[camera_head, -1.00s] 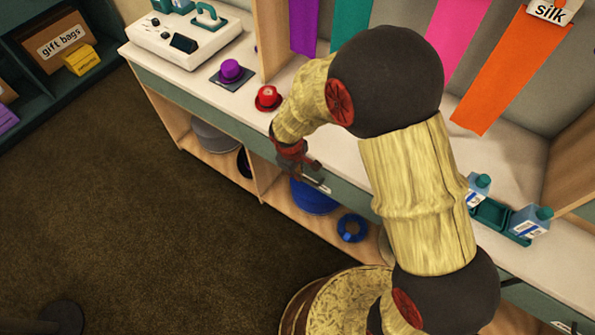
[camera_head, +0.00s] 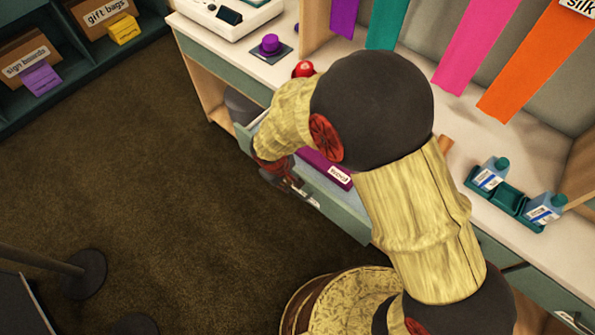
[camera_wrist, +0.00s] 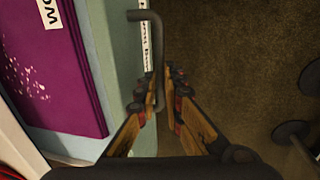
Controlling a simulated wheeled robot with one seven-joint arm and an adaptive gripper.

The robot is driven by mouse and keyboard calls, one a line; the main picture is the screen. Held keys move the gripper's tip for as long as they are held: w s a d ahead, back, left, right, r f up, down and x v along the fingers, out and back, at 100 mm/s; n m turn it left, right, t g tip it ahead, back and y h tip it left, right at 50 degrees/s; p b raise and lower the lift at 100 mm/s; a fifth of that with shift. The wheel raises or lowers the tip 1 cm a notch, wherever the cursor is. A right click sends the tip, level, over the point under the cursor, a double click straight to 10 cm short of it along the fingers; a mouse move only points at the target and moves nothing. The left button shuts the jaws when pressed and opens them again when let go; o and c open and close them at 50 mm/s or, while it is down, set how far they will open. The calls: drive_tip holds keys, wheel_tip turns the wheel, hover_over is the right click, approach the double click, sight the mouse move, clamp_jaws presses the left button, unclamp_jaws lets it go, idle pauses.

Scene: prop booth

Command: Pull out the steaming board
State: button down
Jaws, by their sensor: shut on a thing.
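A teal-fronted drawer (camera_head: 345,208) stands pulled out from the counter. Its front edge shows pale in the wrist view (camera_wrist: 118,50), with a white label whose small text I cannot fully read. A grey bar handle (camera_wrist: 150,17) stands out from the front. My gripper (camera_wrist: 163,85) is shut on this handle; its fingers lie on either side of it. In the head view, my gripper (camera_head: 292,183) is at the drawer front, partly hidden by my arm. A flat purple piece (camera_head: 325,168) with a white label lies inside the drawer. No separate steaming board can be made out.
The white counter (camera_head: 410,130) holds a red knob-like object (camera_head: 303,69), a purple one (camera_head: 269,45) and a teal tray (camera_head: 509,201) with bottles. Hanging cloth strips line its back. Open brown floor (camera_head: 150,180) lies before the drawer, with dark stand bases (camera_head: 85,272) at left.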

drive_tip(key=s+a, duration=0.5)
drive_tip(key=s, duration=0.1)
drive_tip(key=shift+s, duration=0.25)
drive_tip(key=c, duration=1.9)
unclamp_jaws()
wheel_tip(320, 180, up, 12)
drive_tip(key=s+a, duration=0.1)
drive_tip(key=shift+s+a, duration=0.2)
drive_tip(key=shift+s, duration=0.15)
drive_tip(key=shift+f, duration=0.1)
